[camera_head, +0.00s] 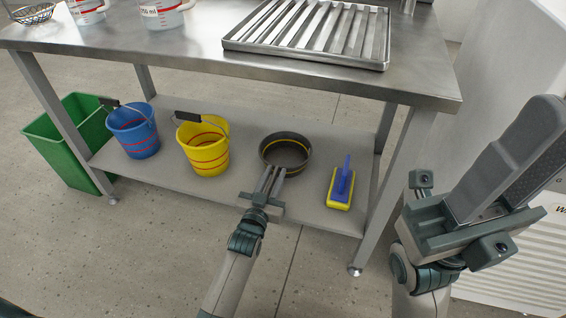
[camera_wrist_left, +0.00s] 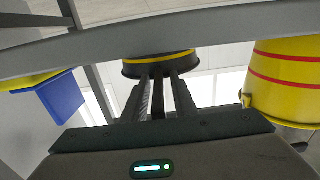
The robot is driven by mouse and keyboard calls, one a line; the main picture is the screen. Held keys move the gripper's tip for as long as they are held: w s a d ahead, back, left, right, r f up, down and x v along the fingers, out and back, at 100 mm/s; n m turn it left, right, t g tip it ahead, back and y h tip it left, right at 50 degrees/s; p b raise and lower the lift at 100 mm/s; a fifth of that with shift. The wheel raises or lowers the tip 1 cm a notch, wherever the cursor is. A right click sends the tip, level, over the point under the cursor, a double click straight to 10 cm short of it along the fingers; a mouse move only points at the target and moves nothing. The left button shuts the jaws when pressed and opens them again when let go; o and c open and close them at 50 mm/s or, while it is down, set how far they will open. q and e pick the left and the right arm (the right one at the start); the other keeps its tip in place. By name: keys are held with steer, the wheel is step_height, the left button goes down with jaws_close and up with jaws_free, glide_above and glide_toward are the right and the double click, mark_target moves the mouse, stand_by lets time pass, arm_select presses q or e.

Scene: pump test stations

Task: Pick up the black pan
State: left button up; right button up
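The black pan (camera_head: 285,152), dark with a yellow band, sits on the lower shelf between the yellow bucket and a brush. It also shows in the left wrist view (camera_wrist_left: 158,66). My left gripper (camera_head: 274,174) is at the pan's near side, its fingertips overlapping the near rim. In the left wrist view its fingers (camera_wrist_left: 159,84) are apart. A narrow dark bar, apparently the pan's handle, runs between them with light gaps on both sides. My right gripper (camera_head: 541,122) is raised at the right, away from the pan, its fingers together and empty.
A yellow bucket (camera_head: 203,152) and a blue bucket (camera_head: 134,135) stand left of the pan. A blue and yellow brush (camera_head: 340,190) lies to its right. The steel tabletop (camera_head: 200,45) overhangs the shelf, with a ribbed tray (camera_head: 310,30) on top. A green bin (camera_head: 66,150) stands at left.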

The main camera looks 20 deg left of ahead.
arm_select(q)
jaws_close()
steer(key=shift+r, duration=0.15)
